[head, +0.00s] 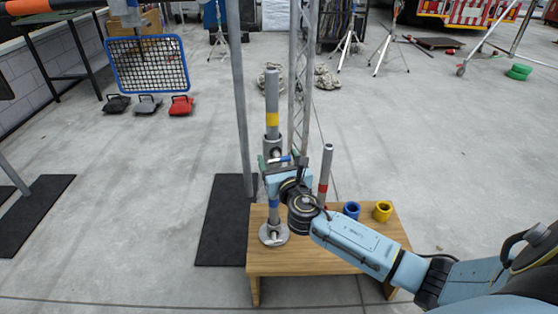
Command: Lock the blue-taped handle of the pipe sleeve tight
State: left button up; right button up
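A grey upright pipe (272,95) with a yellow tape band stands on a round metal base (273,235) on a wooden bench (330,260). A wider pipe sleeve (271,150) sits around its middle. Blue tape (272,203) shows on the lower pipe. A small blue-marked piece (281,159), perhaps the taped handle, shows beside the sleeve at my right gripper (270,168). The gripper is against or very near the sleeve. Its fingers are small and partly hidden, so I cannot tell whether they grip the handle. My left gripper is not in view.
A shorter pipe with a red band (325,175) stands just right of my gripper. A blue ring (352,210) and a yellow ring (383,211) sit on the bench. A tall grey pole (240,100) and a lattice truss (301,80) rise behind.

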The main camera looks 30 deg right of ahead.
jog(key=c, duration=0.9)
